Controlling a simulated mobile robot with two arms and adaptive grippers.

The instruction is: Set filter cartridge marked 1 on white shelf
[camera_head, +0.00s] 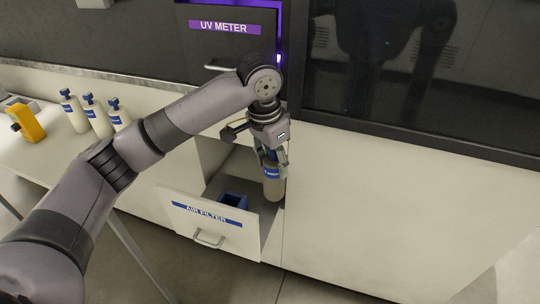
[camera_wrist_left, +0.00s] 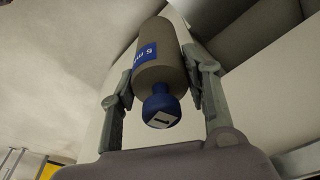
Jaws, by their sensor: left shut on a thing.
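The held filter cartridge (camera_head: 272,184) is a grey-beige cylinder with a blue label. In the left wrist view its blue cap, marked 1, faces the camera, and the cartridge (camera_wrist_left: 163,62) sits between the two fingers. My left gripper (camera_head: 272,158) is shut on it near its top and holds it upright at the right side of the open AIR FILTER drawer (camera_head: 232,238). I cannot tell whether its base touches the drawer. A long white shelf (camera_head: 45,155) is at the left. My right gripper is not in view.
Three bottles with blue tops (camera_head: 76,113) stand on the white shelf, with a yellow device (camera_head: 27,122) to their left. A blue holder (camera_head: 233,200) is inside the drawer. The UV METER cabinet (camera_head: 222,45) is behind my arm. The white cabinet front (camera_head: 380,210) is clear.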

